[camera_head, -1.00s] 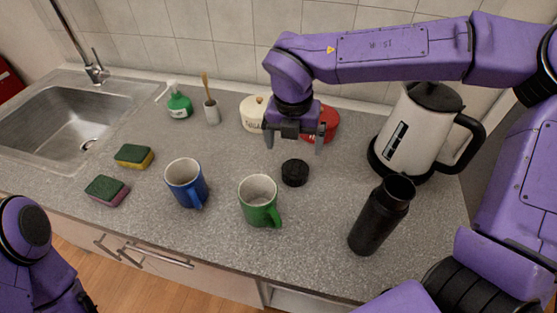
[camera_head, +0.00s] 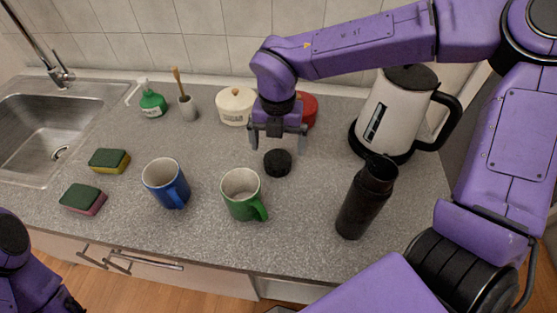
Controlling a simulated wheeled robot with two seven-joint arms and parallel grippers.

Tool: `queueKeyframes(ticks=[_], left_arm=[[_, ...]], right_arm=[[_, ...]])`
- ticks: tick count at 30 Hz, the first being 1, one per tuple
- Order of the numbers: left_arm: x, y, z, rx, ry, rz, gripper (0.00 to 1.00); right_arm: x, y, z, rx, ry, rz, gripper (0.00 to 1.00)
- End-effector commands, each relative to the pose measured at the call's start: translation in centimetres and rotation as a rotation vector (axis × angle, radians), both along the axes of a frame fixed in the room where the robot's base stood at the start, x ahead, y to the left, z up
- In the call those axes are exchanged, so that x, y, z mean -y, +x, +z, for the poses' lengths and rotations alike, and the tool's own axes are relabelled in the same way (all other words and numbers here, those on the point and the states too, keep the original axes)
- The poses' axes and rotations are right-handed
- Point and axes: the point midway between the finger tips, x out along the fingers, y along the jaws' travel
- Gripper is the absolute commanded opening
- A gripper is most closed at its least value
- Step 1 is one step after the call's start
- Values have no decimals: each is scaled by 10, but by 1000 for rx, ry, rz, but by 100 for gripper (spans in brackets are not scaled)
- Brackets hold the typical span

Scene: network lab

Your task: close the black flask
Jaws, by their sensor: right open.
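The black flask (camera_head: 364,200) stands upright and uncovered on the grey counter at the front right. Its round black lid (camera_head: 277,163) lies on the counter between the green mug and my right gripper. My right gripper (camera_head: 277,145) points down just above and behind the lid, its fingers apart and empty. My left arm shows at the lower left edge; a dark part at its end (camera_head: 72,305) shows, but its jaws cannot be made out.
A green mug (camera_head: 241,196) and a blue mug (camera_head: 165,184) stand left of the flask. A white kettle (camera_head: 392,115) stands behind it. Cream (camera_head: 235,108) and red (camera_head: 309,108) pots are behind my right gripper. Two sponges (camera_head: 108,161) and a sink (camera_head: 40,140) are left.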

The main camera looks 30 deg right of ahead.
Motion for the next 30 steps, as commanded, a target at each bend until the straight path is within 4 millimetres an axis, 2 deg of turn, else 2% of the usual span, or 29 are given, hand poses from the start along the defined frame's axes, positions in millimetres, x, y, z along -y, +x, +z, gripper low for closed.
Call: queueKeyframes(ticks=[7,12,17,27,28,30], left_arm=[[0,0,3,0,0,0,96],[0,0,14,0,0,0,96],[0,0,14,0,0,0,96],[0,0,13,0,0,0,96],[0,0,13,0,0,0,96],[0,0,13,0,0,0,96]], right_arm=[[0,0,-3,-3,-2,1,100],[1,-2,-30,-6,-1,0,100],[1,-1,-49,-2,-1,0,100],[1,0,-52,0,0,0,100],[1,0,-52,0,0,0,94],[1,0,-52,0,0,0,71]])
